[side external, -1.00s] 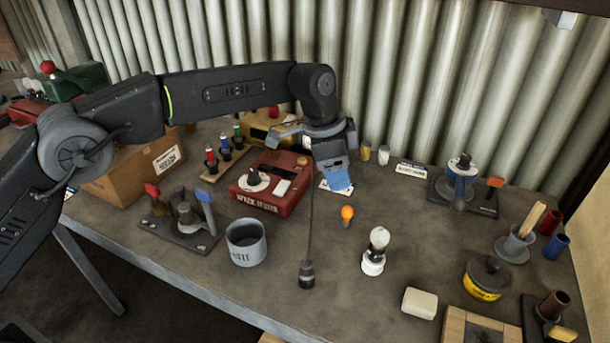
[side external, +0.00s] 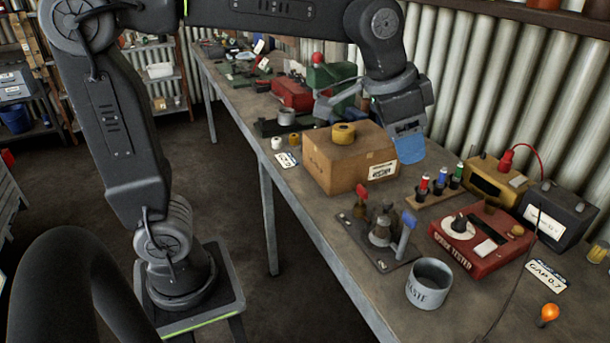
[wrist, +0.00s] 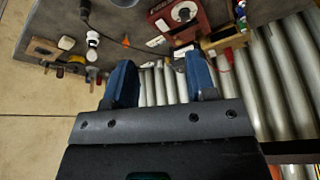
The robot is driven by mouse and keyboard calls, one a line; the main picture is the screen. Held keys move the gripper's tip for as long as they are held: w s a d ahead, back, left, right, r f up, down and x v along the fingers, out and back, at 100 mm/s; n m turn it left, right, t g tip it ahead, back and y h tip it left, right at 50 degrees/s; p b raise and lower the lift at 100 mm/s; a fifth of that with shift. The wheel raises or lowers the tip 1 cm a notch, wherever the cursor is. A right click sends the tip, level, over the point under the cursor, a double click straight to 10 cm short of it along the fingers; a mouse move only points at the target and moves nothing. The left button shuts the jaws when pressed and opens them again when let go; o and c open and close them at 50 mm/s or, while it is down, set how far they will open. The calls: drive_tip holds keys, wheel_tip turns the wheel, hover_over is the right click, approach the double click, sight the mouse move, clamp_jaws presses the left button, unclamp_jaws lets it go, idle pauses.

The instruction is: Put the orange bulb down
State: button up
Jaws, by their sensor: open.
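The orange bulb (side external: 549,312) rests on the bench at the lower right of the side external view, in front of a white "GAP 0.7" card (side external: 545,274). Nothing holds it. A small orange shape at the top of the wrist view (wrist: 126,41) appears to be the same bulb. My gripper (side external: 408,150) is up by the corrugated wall, beside the cardboard box and well to the left of the bulb. Its two blue fingers stand apart in the wrist view (wrist: 161,78), with nothing between them.
The cardboard box (side external: 335,165) carries a yellow roll. The red spark tester (side external: 468,247), the grey waste cup (side external: 429,283) and a rack of coloured-top items (side external: 434,192) stand between my gripper and the bulb. A yellow box (side external: 497,181) and a dark box (side external: 556,217) line the wall.

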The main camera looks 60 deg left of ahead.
drive_tip(key=s+a+f+n, duration=0.2)
drive_tip(key=s+a+f, duration=0.1)
drive_tip(key=s, duration=0.4)
drive_tip(key=s+a+f+n+t+y, duration=0.1)
drive_tip(key=s+a+f, duration=0.3)
drive_tip(key=s, duration=0.4)
drive_tip(key=shift+s+n, duration=0.25)
drive_tip(key=shift+n, duration=0.65)
